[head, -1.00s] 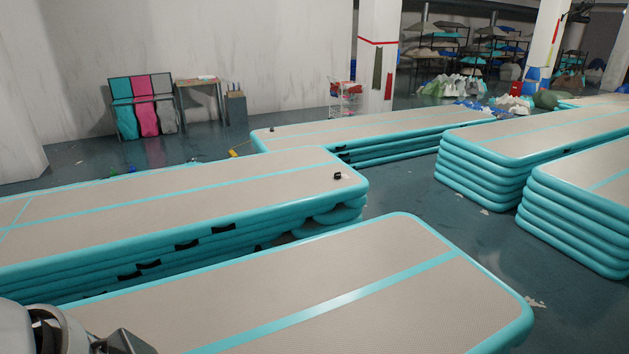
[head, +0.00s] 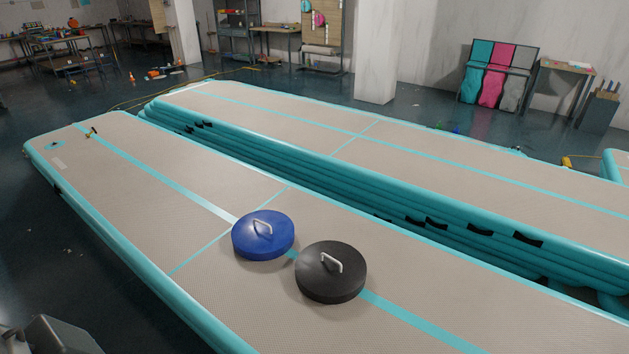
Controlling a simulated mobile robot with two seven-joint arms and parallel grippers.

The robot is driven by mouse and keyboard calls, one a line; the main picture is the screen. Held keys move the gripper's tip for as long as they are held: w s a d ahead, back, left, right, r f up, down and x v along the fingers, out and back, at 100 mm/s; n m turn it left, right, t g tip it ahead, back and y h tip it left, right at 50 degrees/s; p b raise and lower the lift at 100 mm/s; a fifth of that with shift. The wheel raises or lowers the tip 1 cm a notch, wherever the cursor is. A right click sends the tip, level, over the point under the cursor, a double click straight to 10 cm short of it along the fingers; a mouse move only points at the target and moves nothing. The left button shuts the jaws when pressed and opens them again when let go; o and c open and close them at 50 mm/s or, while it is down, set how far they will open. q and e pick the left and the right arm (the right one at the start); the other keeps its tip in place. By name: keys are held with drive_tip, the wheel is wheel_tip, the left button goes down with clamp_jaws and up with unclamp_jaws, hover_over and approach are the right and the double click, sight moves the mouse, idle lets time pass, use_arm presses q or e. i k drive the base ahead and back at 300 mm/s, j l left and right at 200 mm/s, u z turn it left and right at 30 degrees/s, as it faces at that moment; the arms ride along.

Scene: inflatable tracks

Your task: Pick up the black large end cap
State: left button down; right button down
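The black large end cap (head: 325,284) is a thick round disc with a pale handle on top. It lies flat on the near inflatable track (head: 215,285), over the teal centre stripe. A blue end cap (head: 258,247) of similar shape, also with a pale handle, lies just behind it to the left. My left gripper (head: 60,336) shows only in part as a dark grey shape at the bottom left corner, well apart from both caps. Its fingers cannot be made out. My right gripper is out of view.
A stack of inflatable tracks (head: 340,150) runs behind the near track, with a narrow gap between. Dark floor (head: 60,240) lies open at the left. A pillar (head: 376,55), a pink, teal and grey panel rack (head: 497,75) and workbenches (head: 70,55) stand at the back.

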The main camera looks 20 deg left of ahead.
sight(328, 273)
drive_tip(key=l+u, duration=0.1)
drive_tip(key=u, duration=0.55)
drive_tip(key=l+u, duration=0.15)
drive_tip(key=u, duration=0.45)
drive_tip(key=l+u, duration=0.15)
drive_tip(key=u, duration=0.5)
drive_tip(key=l+u, duration=0.15)
drive_tip(key=u, duration=0.5)
drive_tip(key=k+u, duration=0.1)
drive_tip(key=u, duration=0.55)
drive_tip(key=k+l+u, duration=0.1)
drive_tip(key=u, duration=1.15)
drive_tip(key=k+u, duration=0.15)
drive_tip(key=u, duration=0.5)
drive_tip(key=z, duration=4.15)
drive_tip(key=i+j, duration=0.1)
drive_tip(key=i, duration=0.6)
drive_tip(key=j+z, duration=0.05)
